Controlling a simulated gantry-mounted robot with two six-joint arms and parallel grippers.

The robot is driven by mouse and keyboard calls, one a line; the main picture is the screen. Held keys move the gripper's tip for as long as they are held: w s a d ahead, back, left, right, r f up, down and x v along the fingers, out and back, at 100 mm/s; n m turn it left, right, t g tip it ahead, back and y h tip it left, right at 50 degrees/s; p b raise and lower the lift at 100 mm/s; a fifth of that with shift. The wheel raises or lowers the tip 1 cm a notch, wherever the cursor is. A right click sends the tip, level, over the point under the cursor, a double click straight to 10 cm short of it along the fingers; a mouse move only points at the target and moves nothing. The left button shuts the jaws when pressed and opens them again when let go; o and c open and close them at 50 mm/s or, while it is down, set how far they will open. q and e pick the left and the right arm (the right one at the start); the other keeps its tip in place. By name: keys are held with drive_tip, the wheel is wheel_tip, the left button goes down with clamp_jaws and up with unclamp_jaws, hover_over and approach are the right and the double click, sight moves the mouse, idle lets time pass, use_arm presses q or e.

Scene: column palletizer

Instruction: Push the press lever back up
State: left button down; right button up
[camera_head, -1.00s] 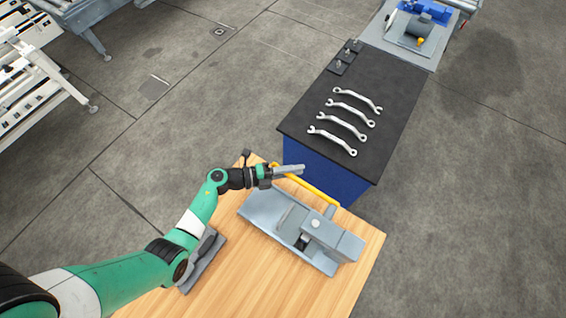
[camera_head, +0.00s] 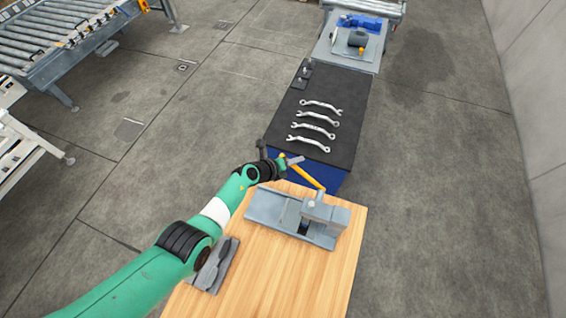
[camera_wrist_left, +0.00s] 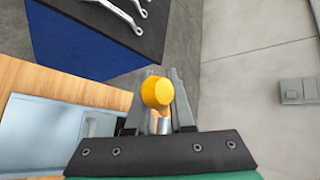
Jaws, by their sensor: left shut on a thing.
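The grey press (camera_head: 300,215) stands on the wooden table. Its yellow lever (camera_head: 308,178) slants up and left from the press body toward my left gripper (camera_head: 290,162). My left gripper is at the lever's upper end. In the left wrist view, the lever's round yellow knob (camera_wrist_left: 157,93) sits between the two grey fingers of the left gripper (camera_wrist_left: 160,100), which is shut on the lever. A part of the press's grey base (camera_wrist_left: 40,135) shows at the left there. My right gripper is not in view.
The wooden table (camera_head: 265,275) has bare room in front of the press. A grey holder (camera_head: 213,265) lies at its left edge. Behind stands a blue cabinet with a black top (camera_head: 345,100) bearing several wrenches (camera_head: 315,130).

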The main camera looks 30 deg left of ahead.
use_arm(q)
drive_tip(key=shift+d+r, duration=0.1)
drive_tip(key=shift+r, duration=0.15)
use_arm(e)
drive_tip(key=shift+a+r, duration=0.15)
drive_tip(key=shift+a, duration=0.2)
use_arm(q)
drive_tip(key=shift+w, duration=0.1)
drive_tip(key=c, duration=0.8)
unclamp_jaws()
drive_tip(key=p+v, duration=0.3)
drive_tip(key=p, duration=0.2)
drive_tip(key=shift+r, duration=0.5)
drive_tip(key=shift+s+f, duration=0.1)
drive_tip(key=shift+s, duration=0.35)
drive_tip(key=v, duration=0.7)
drive_tip(key=shift+s+p, duration=0.25)
drive_tip(key=shift+p, duration=0.05)
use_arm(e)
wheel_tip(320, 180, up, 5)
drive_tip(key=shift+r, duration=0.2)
